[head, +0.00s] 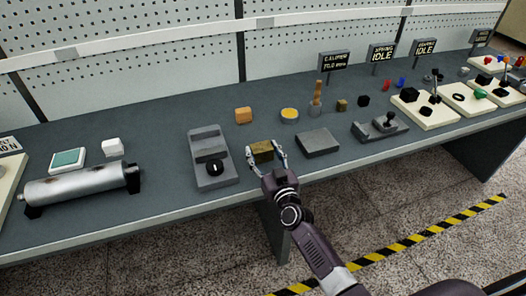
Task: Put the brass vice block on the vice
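A brass-coloured block (262,151) is at the front of the grey bench, between the fingers of my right gripper (265,153). The fingers are spread one on each side of it. I cannot tell whether they press on it, or whether it rests on the bench. A low grey metal fixture with a dark knobbed handle (380,127), which may be the vice, stands to the right near the front edge. My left gripper is not in view.
A grey device with a black knob (212,165) stands close left of my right gripper. A flat grey block (317,142) lies between the gripper and the fixture. An orange block (243,115) and a yellow-topped round tin (289,115) are behind. A metal cylinder (85,185) lies left.

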